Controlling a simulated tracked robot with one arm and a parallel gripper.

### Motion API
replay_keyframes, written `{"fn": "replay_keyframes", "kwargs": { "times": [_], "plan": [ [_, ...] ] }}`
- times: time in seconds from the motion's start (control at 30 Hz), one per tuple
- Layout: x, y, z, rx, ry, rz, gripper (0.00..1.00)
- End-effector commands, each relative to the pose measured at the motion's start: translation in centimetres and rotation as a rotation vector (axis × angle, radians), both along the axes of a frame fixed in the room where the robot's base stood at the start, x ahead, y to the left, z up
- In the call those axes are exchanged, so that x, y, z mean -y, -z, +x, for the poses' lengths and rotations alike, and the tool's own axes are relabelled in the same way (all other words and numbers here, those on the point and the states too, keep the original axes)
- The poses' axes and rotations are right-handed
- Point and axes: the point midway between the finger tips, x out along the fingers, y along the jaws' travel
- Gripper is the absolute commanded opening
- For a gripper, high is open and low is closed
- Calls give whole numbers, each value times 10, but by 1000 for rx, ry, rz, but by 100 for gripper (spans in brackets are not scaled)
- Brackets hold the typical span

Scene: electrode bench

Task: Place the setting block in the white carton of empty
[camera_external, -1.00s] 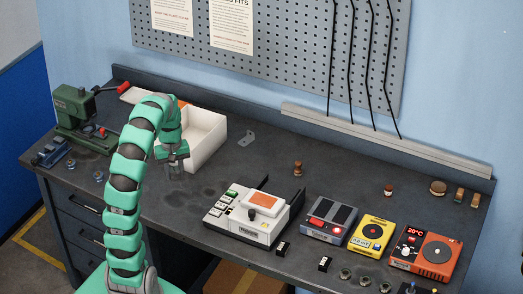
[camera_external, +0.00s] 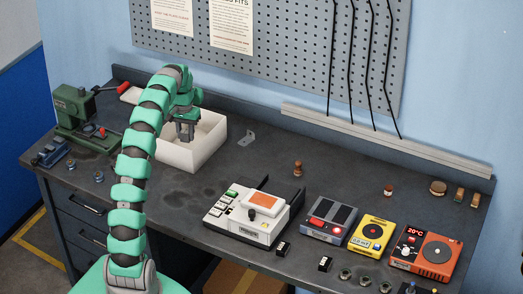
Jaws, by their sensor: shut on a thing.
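The white carton (camera_external: 208,152) stands open-topped on the bench, left of the middle. My gripper (camera_external: 186,136) is over the carton's opening, with its fingers pointing down. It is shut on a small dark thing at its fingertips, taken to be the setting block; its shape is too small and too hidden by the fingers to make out. My arm and gripper hide part of the carton's left and back walls. I cannot tell what lies on the carton's floor.
A green press (camera_external: 78,112) stands at the far left. A white instrument (camera_external: 240,226), a grey unit (camera_external: 327,221), a yellow meter (camera_external: 369,234) and an orange unit (camera_external: 426,252) line the front right.

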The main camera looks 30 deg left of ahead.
Motion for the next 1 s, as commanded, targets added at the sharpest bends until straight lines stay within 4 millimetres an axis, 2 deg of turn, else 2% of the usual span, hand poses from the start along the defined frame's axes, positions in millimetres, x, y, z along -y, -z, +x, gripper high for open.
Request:
{"fn": "replay_keyframes", "kwargs": {
  "times": [0.1, 0.3, 0.63, 1.0],
  "plan": [
    [-13, 3, 18, 7, 58, 3, 0],
    [-32, 10, 37, 9, 146, 8, 0],
    [-45, 19, 47, 11, 198, 13, 0],
    [-45, 74, 47, 10, 197, 13, 0]
  ]
}}
